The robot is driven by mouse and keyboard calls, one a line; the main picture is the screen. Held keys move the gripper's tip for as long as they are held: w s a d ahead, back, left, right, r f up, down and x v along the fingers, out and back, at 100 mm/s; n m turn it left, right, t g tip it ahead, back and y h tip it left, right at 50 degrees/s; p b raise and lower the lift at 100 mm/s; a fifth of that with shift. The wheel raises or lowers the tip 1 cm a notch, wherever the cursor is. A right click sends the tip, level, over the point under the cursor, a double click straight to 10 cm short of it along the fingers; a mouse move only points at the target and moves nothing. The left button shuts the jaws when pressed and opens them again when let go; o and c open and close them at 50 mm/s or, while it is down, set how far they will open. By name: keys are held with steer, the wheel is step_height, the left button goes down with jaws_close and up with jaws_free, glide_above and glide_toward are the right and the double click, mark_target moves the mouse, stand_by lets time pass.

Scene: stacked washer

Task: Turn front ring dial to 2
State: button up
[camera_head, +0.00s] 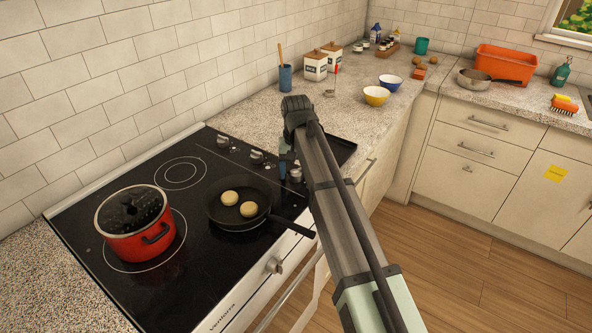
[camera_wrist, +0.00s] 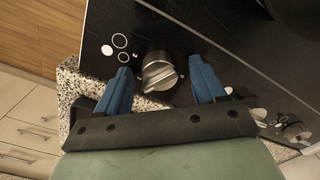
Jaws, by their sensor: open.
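A silver dial (camera_wrist: 158,72) with a raised grip bar sits on the black cooktop between the two blue fingers of my gripper (camera_wrist: 160,66) in the wrist view. The fingers are open, one on each side, with gaps between them and the dial. White ring marks (camera_wrist: 119,47) are printed beside the dial; I cannot read any numbers. In the head view my gripper (camera_head: 287,168) points down at the dial (camera_head: 295,174) nearest the front in the row on the cooktop. Two more dials, a middle one (camera_head: 257,156) and a back one (camera_head: 223,142), stand farther back.
A black pan (camera_head: 212,209) with two round patties and a red pot (camera_head: 134,225) stand on the cooktop (camera_head: 180,270). The pan's handle reaches toward the front edge below my gripper. Bowls and canisters stand farther back on the counter (camera_head: 340,115).

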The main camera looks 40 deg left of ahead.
mark_target(296, 170)
step_height(296, 170, up, 14)
stand_by(0.8)
steer(key=shift+f, duration=0.15)
